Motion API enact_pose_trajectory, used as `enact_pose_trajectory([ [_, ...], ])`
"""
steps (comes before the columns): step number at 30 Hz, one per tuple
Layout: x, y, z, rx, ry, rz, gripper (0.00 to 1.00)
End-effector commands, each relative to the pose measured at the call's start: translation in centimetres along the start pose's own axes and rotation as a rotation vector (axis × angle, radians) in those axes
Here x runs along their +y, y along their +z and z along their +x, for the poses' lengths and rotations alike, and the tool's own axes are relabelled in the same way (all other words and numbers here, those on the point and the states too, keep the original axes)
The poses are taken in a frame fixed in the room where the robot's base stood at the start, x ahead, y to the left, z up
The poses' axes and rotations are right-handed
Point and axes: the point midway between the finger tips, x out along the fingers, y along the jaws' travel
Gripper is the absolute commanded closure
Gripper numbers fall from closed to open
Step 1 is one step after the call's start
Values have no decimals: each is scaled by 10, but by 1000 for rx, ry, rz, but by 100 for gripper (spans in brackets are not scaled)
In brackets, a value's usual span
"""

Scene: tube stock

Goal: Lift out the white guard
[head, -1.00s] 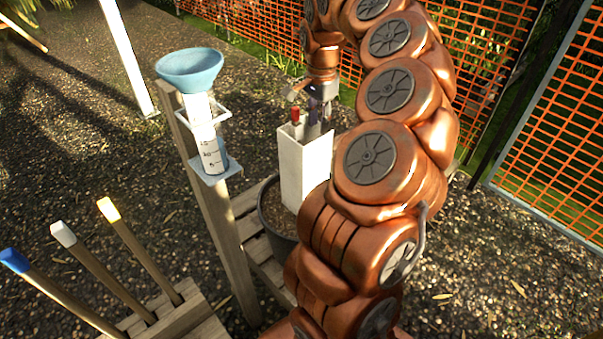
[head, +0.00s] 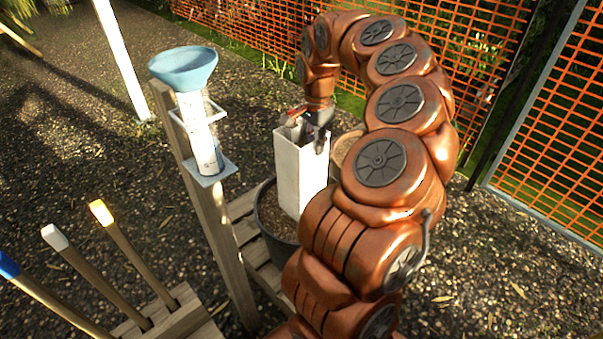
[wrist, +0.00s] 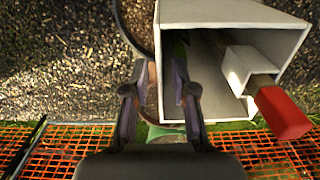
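The white guard (head: 290,175) is a tall square tube with an open top, standing upright in a dark pot (head: 262,220). Its open end also shows in the wrist view (wrist: 235,12). A red-tipped stake (wrist: 283,112) stands inside the guard, with a small pale piece around it. My gripper (wrist: 160,95) is at the guard's rim. Its two dark fingers are apart, with one wall of the guard seemingly between them, one finger on the inner side and one outside. I cannot tell whether either touches. In the head view my arm partly hides the fingers.
A wooden post (head: 215,215) with a blue funnel (head: 184,68) and measuring tube (head: 200,135) stands left of the guard. Several colour-tipped stakes lean at lower left. A second pot (head: 345,146) is behind the guard. Orange mesh fence (head: 555,130) lies behind right.

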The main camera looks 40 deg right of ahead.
Motion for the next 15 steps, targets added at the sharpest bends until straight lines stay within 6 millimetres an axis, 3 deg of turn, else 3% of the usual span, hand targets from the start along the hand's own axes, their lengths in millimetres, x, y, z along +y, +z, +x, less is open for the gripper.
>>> enact_pose_trajectory([
  [6, 0, 0, 0, 0, 0, -1, 100],
  [15, 0, 0, 0, 0, 0, -1, 100],
])
